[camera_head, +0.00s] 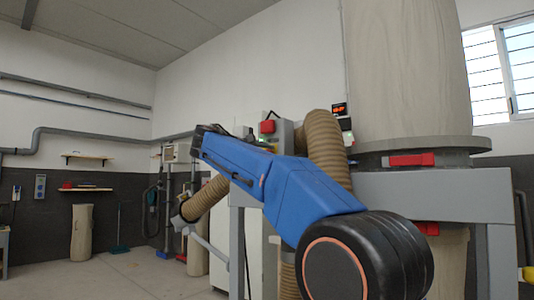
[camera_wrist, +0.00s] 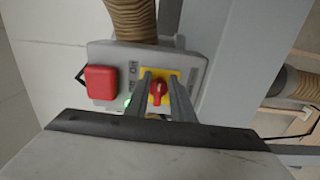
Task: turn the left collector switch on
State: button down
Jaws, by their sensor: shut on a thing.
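A grey switch box (camera_wrist: 103,54) fills the middle of the wrist view. On it a red rotary switch knob (camera_wrist: 158,91) sits on a yellow plate (camera_wrist: 146,73). My gripper (camera_wrist: 161,80) has one finger on each side of the knob and is shut on it. Lettering that seems to include ON shows left of the plate. A large red button (camera_wrist: 101,82) and a small green light (camera_wrist: 127,102) are on the same box. In the head view the box (camera_head: 284,133) shows behind my blue arm; the knob and my fingertips are hidden there.
A ribbed tan hose (camera_head: 322,150) runs close beside the box, and also shows in the wrist view (camera_wrist: 133,18). A grey frame (camera_head: 440,183) carrying a large dust bag (camera_head: 405,70) stands at right. Open floor (camera_head: 110,275) lies at left.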

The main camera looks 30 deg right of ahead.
jog(key=shift+f, duration=0.1)
dwell(0.3)
jog(key=c, duration=1.8)
grip_release()
jog(key=shift+a, duration=0.1)
jog(key=v, duration=1.7)
jog(key=shift+a, duration=0.15)
